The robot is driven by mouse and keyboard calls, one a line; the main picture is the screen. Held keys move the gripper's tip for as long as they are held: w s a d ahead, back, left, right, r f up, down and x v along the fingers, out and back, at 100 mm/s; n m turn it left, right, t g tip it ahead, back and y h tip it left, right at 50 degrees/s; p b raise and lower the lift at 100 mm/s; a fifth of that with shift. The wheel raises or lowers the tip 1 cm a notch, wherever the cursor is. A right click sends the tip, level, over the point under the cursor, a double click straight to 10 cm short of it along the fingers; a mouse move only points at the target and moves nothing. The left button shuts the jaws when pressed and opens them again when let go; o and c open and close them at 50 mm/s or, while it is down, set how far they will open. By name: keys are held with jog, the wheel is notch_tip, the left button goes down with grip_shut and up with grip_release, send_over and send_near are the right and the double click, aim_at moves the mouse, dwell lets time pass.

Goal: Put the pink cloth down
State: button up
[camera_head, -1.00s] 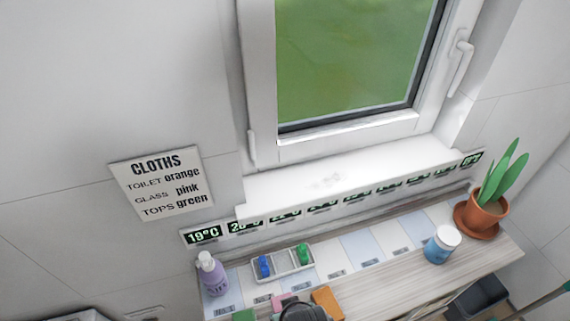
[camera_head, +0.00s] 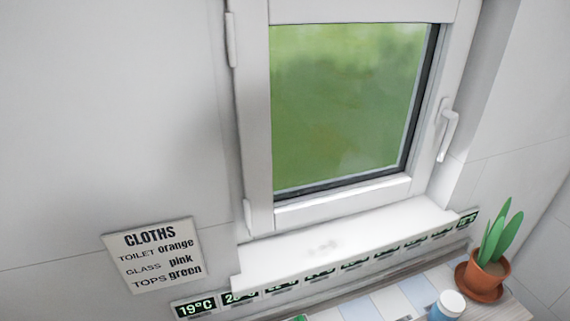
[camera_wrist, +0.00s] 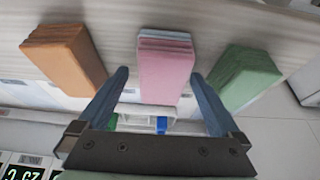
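The pink cloth (camera_wrist: 165,68) is a folded block in the wrist view, lying on the wooden shelf between an orange cloth (camera_wrist: 68,62) and a green cloth (camera_wrist: 240,75). My gripper (camera_wrist: 158,75) is open, with its two blue fingers spread on either side of the near end of the pink cloth. A gap shows at the left finger; the right finger is close to the cloth's edge, and I cannot tell if it touches. In the head view the cloths and my gripper are out of frame.
A white tray (camera_wrist: 140,112) with a blue and a green item lies near the fingers. In the head view a sign (camera_head: 155,256) lists cloth colours, a white-lidded jar (camera_head: 449,303) and potted plant (camera_head: 487,270) stand right, below the window (camera_head: 345,105).

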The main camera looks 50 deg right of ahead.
jog(key=v, duration=1.2)
jog(key=w+r+n+t+h, duration=0.2)
jog(key=w+r+t, duration=0.4)
jog(key=w+r, duration=1.05)
jog(key=w+a+r+n+t, duration=0.1)
jog(key=w+a+r+t, duration=0.15)
jog(key=r, duration=0.55)
jog(key=w+a+r+t, duration=0.2)
jog(key=w+r+t, duration=0.15)
jog(key=r, duration=0.45)
jog(key=a+r+n+t, duration=0.1)
jog(key=a+r+t, duration=0.35)
jog(key=r, duration=1.05)
jog(key=s+a+r+n+t+y, duration=0.1)
jog(key=s+a+r+t+y, duration=0.1)
jog(key=r, duration=0.7)
jog(key=s+a+r+n+t+y, duration=0.1)
jog(key=s+a+r+t, duration=0.4)
jog(key=r, duration=0.5)
jog(key=shift+s+a+r+y, duration=0.45)
jog(key=shift+s+a, duration=0.3)
jog(key=shift+a, duration=0.4)
jog(key=shift+f, duration=0.1)
